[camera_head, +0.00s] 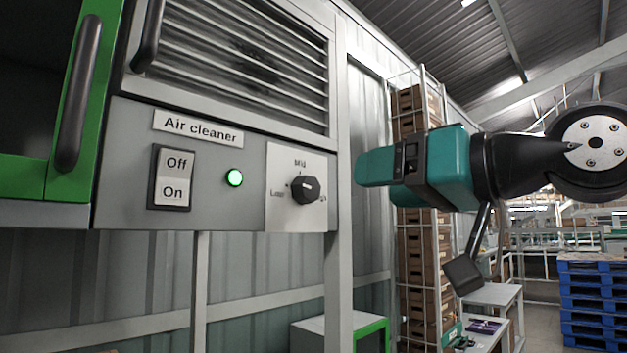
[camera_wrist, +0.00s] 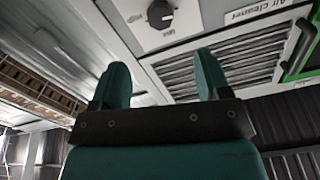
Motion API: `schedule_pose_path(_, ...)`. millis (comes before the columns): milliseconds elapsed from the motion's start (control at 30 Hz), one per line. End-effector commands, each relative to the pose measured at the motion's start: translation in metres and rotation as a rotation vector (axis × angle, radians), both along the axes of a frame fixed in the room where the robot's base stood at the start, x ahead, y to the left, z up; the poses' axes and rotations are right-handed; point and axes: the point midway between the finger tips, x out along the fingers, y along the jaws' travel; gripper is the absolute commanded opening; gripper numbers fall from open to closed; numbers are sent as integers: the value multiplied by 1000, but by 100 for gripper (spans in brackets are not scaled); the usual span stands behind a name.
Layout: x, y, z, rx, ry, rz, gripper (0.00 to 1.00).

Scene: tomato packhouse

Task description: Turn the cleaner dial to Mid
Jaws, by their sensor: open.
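The air cleaner's dial (camera_head: 305,189) is a dark round knob on a pale plate, labelled "Mid" above, "Low" at left and a partly hidden label at right. A small white mark on the knob sits toward the right-hand label, away from "Mid". The knob also shows upside down at the top of the wrist view (camera_wrist: 160,14). My gripper (camera_head: 362,168), teal, is to the right of the dial and apart from it. In the wrist view its two fingers (camera_wrist: 162,75) stand apart with nothing between them.
Louvres (camera_head: 240,60) and a dark handle (camera_head: 149,35) are above. A green door frame with a handle (camera_head: 80,95) stands at left. Blue pallets (camera_head: 592,295) are far right.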

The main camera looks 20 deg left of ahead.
Motion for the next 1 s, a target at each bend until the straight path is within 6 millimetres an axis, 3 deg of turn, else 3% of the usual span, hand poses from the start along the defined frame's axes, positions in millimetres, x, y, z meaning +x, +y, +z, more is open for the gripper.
schedule_pose_path(300,28,70,5,-5,3,2,70)
schedule_pose_path(500,42,101,3,-4,2,0,70)
schedule_pose_path(700,48,115,1,-3,1,-1,70)
schedule_pose_path(1000,48,116,-1,-3,0,-2,70)
